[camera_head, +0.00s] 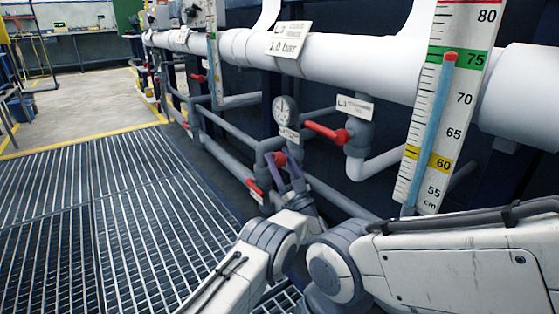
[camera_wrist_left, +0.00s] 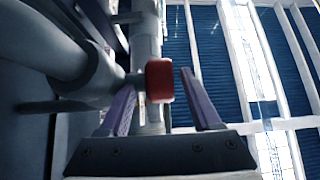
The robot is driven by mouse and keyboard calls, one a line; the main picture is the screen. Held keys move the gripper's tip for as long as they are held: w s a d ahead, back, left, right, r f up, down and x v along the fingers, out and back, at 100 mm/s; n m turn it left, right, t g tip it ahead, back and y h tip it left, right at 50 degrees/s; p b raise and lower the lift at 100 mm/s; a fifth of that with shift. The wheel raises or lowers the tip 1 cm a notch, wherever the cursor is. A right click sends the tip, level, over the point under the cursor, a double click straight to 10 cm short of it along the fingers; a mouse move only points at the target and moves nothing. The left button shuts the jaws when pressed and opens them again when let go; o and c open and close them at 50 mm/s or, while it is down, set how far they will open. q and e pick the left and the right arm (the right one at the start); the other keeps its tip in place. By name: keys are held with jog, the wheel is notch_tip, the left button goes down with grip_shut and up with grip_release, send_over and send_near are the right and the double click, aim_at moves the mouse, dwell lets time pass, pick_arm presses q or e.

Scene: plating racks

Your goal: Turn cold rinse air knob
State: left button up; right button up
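A small red knob (camera_head: 279,158) sits on the grey pipework below the round pressure gauge (camera_head: 285,109). My left gripper (camera_head: 285,166) has purple fingers and is open right at this knob. In the left wrist view the red knob (camera_wrist_left: 160,80) stands between and just beyond the two fingers. A gap shows between the knob and the right-hand finger; I cannot tell whether the left-hand finger touches it. The knob's label is too small to read. My right gripper is not in view.
Red lever handles (camera_head: 326,132) and (camera_head: 255,189) are close to the left gripper, on the same pipework. A thick white pipe (camera_head: 350,62) runs above, with a level scale (camera_head: 444,110) at right. Open metal grating (camera_head: 110,215) covers the floor at left.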

pick_arm(q)
jog(key=shift+s+d+f, duration=0.1)
jog(key=shift+s, duration=0.05)
jog(key=p+v, duration=0.4)
jog(key=v, duration=0.6)
jog(key=shift+s+f, duration=0.1)
